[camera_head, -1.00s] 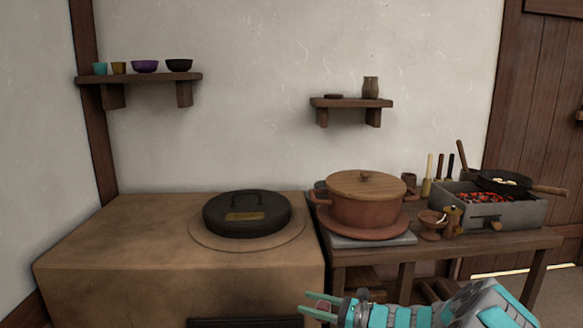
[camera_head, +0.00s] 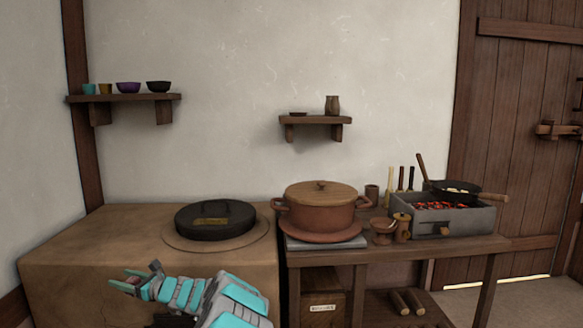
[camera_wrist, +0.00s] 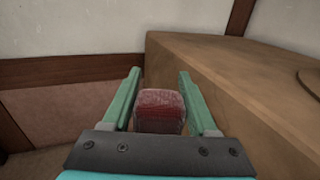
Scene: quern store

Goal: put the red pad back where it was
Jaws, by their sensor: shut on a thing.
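The red pad (camera_wrist: 160,108) is a small block with rounded corners, dark red on its near side and paler on top. It sits between the two green fingers of my gripper (camera_wrist: 158,95) in the wrist view, and the gripper is shut on it. In the head view my gripper (camera_head: 124,280) is low at the left, in front of the clay stove (camera_head: 75,245), pointing left. The pad is hardly visible there between the fingers.
A black lidded pan (camera_head: 214,220) sits on the stove. To its right, a table (camera_head: 430,250) bears a clay pot (camera_head: 320,212) and a grey brazier (camera_head: 450,219) with a frying pan. Two wall shelves (camera_head: 125,97) (camera_head: 315,120) hold bowls and a jar. The wrist view shows the stove edge close on the right.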

